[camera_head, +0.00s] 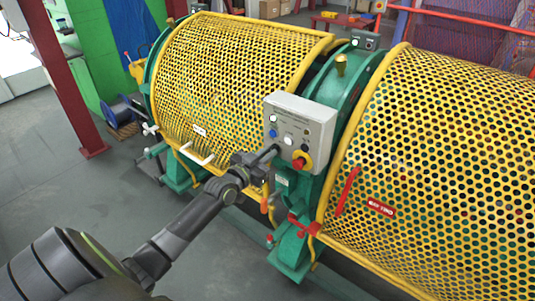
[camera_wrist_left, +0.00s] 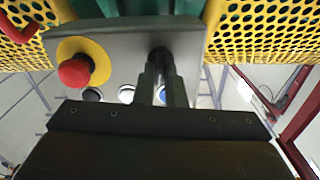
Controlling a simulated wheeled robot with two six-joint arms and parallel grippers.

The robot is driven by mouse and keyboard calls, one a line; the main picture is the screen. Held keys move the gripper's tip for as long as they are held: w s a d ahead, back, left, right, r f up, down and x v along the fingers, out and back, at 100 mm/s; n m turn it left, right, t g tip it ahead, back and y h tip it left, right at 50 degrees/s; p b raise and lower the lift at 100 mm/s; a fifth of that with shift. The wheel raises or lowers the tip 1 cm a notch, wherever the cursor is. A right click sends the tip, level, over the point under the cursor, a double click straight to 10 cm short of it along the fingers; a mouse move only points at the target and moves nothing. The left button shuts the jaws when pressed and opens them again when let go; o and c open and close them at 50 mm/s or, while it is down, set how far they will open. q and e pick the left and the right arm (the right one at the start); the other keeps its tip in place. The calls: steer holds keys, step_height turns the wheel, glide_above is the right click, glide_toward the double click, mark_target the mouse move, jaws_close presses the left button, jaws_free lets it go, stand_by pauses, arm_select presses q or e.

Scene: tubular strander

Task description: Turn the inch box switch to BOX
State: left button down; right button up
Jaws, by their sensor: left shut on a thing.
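A grey control box (camera_head: 318,117) is mounted on the green machine frame between two yellow mesh guards. My left gripper (camera_head: 274,150) reaches its lower left corner from the front. In the left wrist view the grey panel (camera_wrist_left: 122,45) appears turned over. There my left gripper's two fingers (camera_wrist_left: 163,72) are shut on a small dark switch knob (camera_wrist_left: 158,53). The fingers hide most of the knob, and I cannot read its position or any label. My right gripper is in neither view.
A red emergency button (camera_head: 300,163) on a yellow base is close to the right of my gripper; it also shows in the left wrist view (camera_wrist_left: 75,71). Several push buttons sit on the panel, including a blue one (camera_head: 273,133). Yellow guards (camera_head: 235,80) flank the box.

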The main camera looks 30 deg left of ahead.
arm_select(q)
steer(key=shift+a+n+p, duration=0.1)
steer(key=shift+n+p, duration=0.25)
steer(key=shift+n, duration=3.25)
steer(key=c, duration=1.5)
jaws_free()
steer(key=s+a+p, duration=0.1)
steer(key=s+p, duration=0.1)
steer(key=s, duration=1.5)
steer(key=shift+s+a+p, duration=0.2)
steer(key=shift+p, duration=0.15)
